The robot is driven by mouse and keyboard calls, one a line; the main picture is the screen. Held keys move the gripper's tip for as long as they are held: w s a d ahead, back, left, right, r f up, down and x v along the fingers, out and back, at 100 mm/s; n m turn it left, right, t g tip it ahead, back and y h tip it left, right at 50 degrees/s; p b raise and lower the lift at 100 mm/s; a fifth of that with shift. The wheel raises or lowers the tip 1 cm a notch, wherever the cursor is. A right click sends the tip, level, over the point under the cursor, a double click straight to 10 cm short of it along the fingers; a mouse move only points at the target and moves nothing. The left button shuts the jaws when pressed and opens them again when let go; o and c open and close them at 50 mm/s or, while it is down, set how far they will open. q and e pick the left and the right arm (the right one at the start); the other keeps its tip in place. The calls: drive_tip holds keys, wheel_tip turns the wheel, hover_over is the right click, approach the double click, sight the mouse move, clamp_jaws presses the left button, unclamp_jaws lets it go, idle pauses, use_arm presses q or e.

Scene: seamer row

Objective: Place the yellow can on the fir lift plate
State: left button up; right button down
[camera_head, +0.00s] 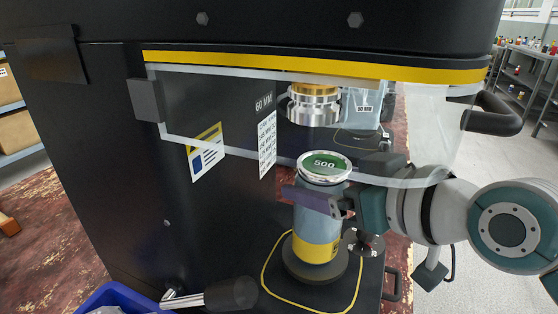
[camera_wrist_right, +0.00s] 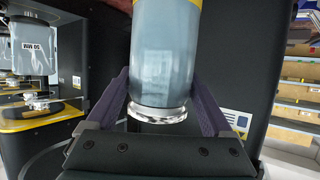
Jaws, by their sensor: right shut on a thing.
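The yellow can (camera_head: 317,222) has a grey-blue body, a yellow band low down and a silver-rimmed green lid marked 500. It is upright in the head view. My right gripper (camera_head: 314,197) is shut around its upper part, below the lid. In the right wrist view the can (camera_wrist_right: 162,55) shows lid end down between the two purple fingers. The dark round lift plate (camera_head: 300,273) lies directly under the can's base, inside a yellow outline. I cannot tell whether the base touches it. My left gripper is not in view.
A metal chuck (camera_head: 313,107) hangs above the can. A clear guard (camera_head: 225,92) with a yellow strip (camera_head: 300,64) is above and around it. A black-knobbed lever (camera_head: 230,294) and a blue bin (camera_head: 112,297) are at the lower left. A similar station stands behind.

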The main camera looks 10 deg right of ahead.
drive_tip(key=shift+f, duration=0.2)
drive_tip(key=shift+c, duration=0.9)
unclamp_jaws()
drive_tip(key=shift+f, duration=0.15)
drive_tip(key=shift+o, duration=0.9)
drive_tip(key=shift+r, duration=0.25)
drive_tip(key=p+v, duration=0.2)
drive_tip(key=v, duration=0.9)
drive_tip(key=s+f+m+g+h, duration=0.1)
drive_tip(key=s+f+g, duration=0.3)
drive_tip(key=s, duration=0.4)
drive_tip(key=s+d+f+m+g+h, duration=0.1)
drive_tip(key=s+f+g+h, duration=0.2)
drive_tip(key=s, duration=0.5)
drive_tip(key=shift+s+d+f+g+h, duration=0.35)
drive_tip(key=shift+f+g, duration=0.2)
drive_tip(key=shift+g, duration=0.35)
